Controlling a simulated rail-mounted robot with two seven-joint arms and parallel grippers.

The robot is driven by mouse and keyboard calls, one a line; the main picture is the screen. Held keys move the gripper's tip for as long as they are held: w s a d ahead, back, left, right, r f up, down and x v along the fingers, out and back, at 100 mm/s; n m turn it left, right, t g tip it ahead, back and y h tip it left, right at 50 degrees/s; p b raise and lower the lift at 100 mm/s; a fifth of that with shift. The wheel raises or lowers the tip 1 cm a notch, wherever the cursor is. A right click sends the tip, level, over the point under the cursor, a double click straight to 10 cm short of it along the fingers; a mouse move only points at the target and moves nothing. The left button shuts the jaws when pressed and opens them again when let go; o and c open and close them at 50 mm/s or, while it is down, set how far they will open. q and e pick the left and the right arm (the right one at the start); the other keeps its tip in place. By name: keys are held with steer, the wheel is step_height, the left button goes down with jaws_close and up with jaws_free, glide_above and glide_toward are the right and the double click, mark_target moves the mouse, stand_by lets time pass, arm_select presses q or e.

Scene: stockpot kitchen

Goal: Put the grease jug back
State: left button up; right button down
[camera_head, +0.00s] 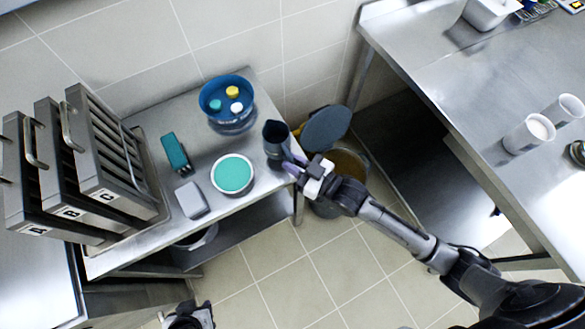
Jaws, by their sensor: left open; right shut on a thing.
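The grease jug (276,138) is a dark, open-topped jug at the right edge of the left steel table. My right gripper (292,163) is shut on it from the right side. I cannot tell whether the jug rests on the table or hangs just above it. My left gripper (190,318) is open and empty, low at the bottom edge of the view, away from the table and partly cut off.
A green-topped round tub (232,174), a blue bowl (226,97) with small coloured pieces, a green item (176,152) and a grey block (192,199) stand near the jug. Lettered slatted racks (105,150) stand left. A pot (349,166) sits below, right of the table.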

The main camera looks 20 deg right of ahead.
steer(key=shift+f+b, duration=0.5)
steer(key=shift+f, duration=1.55)
steer(key=shift+f, duration=0.1)
steer(key=c, duration=1.1)
jaws_free()
steer(key=shift+s, duration=0.15)
steer(key=s+d+f+m+g+h, duration=0.1)
steer(key=s+d+g+h, duration=0.2)
steer(key=s, duration=0.4)
steer(key=s+d+f+m+g+h, duration=0.1)
steer(key=s+d+m+g+h, duration=0.1)
steer(key=s, duration=0.6)
steer(key=s+d+f+m+g+h, duration=0.1)
steer(key=s+d+g+h, duration=0.3)
steer(key=s+g, duration=0.2)
steer(key=shift+s+f+m+h+p, duration=0.4)
steer(key=shift+s, duration=0.65)
